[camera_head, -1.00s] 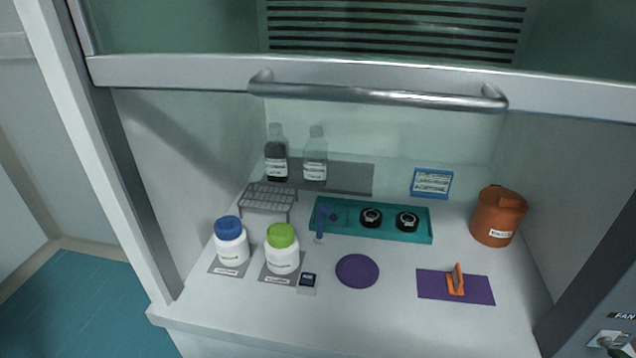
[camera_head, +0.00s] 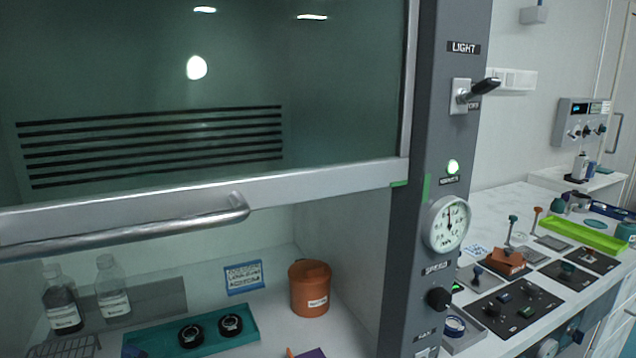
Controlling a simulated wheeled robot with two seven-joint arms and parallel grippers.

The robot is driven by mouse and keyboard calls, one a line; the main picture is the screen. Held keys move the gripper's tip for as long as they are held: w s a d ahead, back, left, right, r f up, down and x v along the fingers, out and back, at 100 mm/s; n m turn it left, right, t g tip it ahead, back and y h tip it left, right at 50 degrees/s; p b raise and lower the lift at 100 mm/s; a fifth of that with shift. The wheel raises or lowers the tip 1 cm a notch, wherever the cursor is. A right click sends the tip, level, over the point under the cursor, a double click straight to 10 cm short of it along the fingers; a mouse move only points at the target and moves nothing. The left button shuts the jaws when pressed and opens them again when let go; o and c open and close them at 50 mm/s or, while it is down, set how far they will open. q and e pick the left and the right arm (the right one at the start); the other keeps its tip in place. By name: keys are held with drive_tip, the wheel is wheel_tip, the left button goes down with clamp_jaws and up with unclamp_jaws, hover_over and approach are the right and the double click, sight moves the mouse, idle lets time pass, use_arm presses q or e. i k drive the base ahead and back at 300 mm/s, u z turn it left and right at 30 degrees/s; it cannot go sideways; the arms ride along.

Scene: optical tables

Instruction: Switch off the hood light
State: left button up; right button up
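The hood light switch (camera_head: 470,95) is on the upper part of the grey hood post (camera_head: 398,250), under a black LIGHT label (camera_head: 464,48). It is a lever with a black tip on a pale plate. The lever sticks out to the right and slightly up. A small OFF label sits just below it. Neither gripper shows in the view.
A bench with panels and a green tray (camera_head: 570,234) is right.

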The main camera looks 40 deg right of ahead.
sight(488, 85)
drive_tip(key=k, duration=1)
drive_tip(key=u, duration=1)
drive_tip(key=i, duration=0.8)
drive_tip(key=z, duration=2.75)
drive_tip(key=i, duration=0.5)
